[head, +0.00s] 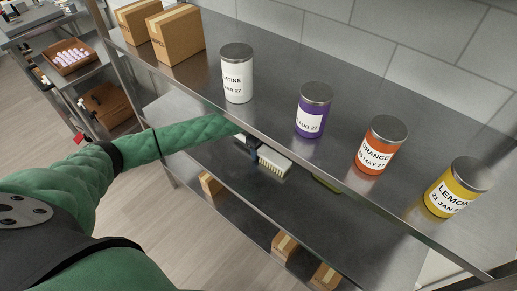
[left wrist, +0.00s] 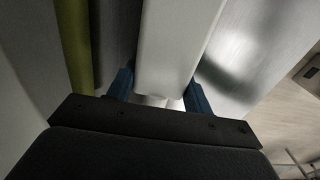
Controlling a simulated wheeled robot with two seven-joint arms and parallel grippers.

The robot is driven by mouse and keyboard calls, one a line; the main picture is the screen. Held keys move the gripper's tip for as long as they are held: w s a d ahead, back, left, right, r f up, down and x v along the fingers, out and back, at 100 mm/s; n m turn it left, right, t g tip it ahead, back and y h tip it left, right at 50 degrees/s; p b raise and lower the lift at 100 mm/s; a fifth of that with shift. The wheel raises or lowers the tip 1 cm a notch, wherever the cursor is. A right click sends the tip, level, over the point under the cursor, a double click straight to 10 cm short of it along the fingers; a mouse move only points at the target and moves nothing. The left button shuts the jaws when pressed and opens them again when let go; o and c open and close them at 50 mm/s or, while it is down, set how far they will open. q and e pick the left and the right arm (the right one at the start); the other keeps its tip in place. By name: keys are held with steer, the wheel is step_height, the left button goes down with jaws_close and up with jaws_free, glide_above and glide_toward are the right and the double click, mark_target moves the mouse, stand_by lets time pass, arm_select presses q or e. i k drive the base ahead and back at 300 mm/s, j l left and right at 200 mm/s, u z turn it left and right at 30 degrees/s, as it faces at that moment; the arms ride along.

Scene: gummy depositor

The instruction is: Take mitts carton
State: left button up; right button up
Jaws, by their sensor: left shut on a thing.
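My left gripper (head: 254,155) reaches between the shelves of the steel rack, over the middle shelf. It is shut on a white brush-like thing (head: 274,161). In the left wrist view its blue fingers (left wrist: 160,95) stand on both sides of this smooth white thing (left wrist: 178,40). Two brown cartons stand at the left end of the top shelf, a nearer one (head: 177,37) and a farther one (head: 137,20). Small print shows on them, but I cannot read which is the mitts carton. My right gripper is not in view.
A white can (head: 237,80), a purple can (head: 313,105), an orange can (head: 379,148) and a yellow can (head: 455,185) line the top shelf (head: 275,55). A green thing (head: 326,184) lies right of the brush-like thing. More cartons (head: 285,246) stand on the bottom shelf.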

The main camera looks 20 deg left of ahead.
mark_target(130, 18)
steer(key=u, duration=1.35)
